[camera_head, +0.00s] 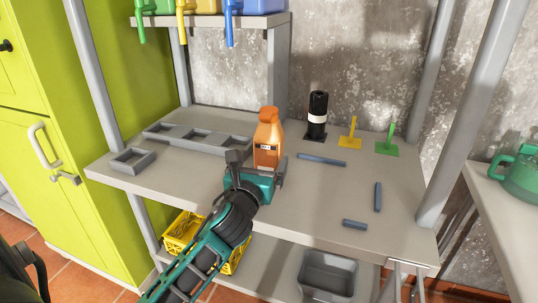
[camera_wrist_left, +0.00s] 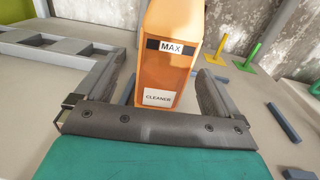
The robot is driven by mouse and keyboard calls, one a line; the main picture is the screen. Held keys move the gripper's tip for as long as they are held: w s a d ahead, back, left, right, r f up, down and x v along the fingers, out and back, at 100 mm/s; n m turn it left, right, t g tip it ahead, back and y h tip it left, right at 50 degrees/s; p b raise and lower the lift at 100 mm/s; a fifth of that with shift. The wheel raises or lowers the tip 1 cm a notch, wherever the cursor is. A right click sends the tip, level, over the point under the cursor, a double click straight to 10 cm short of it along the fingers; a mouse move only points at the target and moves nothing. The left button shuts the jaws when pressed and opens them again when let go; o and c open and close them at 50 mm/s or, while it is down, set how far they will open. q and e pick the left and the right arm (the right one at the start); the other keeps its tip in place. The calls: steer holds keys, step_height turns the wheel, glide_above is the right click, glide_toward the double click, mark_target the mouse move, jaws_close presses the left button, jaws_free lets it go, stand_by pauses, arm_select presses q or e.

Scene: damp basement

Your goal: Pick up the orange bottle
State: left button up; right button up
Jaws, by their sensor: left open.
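The orange bottle (camera_head: 268,139) stands upright on the grey shelf table (camera_head: 230,190). In the left wrist view the orange bottle (camera_wrist_left: 168,65) shows a MAX label and a white CLEANER label. My left gripper (camera_head: 257,172) is open at the bottle's near side. In the left wrist view its two fingers (camera_wrist_left: 158,88) reach along the bottle's left and right, with a visible gap at the left finger. My right gripper is not in view.
A grey compartment tray (camera_head: 217,142) lies left of the bottle. A black bottle (camera_head: 317,114), a yellow stand (camera_head: 350,135) and a green stand (camera_head: 388,142) are to the right. Loose grey bars (camera_head: 322,160) lie on the right half. Grey posts (camera_head: 440,150) flank the table.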

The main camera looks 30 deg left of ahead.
mark_target(269, 150)
arm_select(q)
steer(key=shift+d+b+x, duration=0.1)
steer(key=shift+b+x, duration=0.15)
steer(key=shift+x, duration=1.05)
steer(key=shift+d+b+x, duration=0.15)
steer(key=shift+b+x, duration=0.1)
steer(key=shift+x, duration=1)
steer(key=shift+w, duration=0.1)
steer(key=shift+c, duration=0.4)
steer(key=shift+r, duration=0.1)
steer(key=c, duration=1.2)
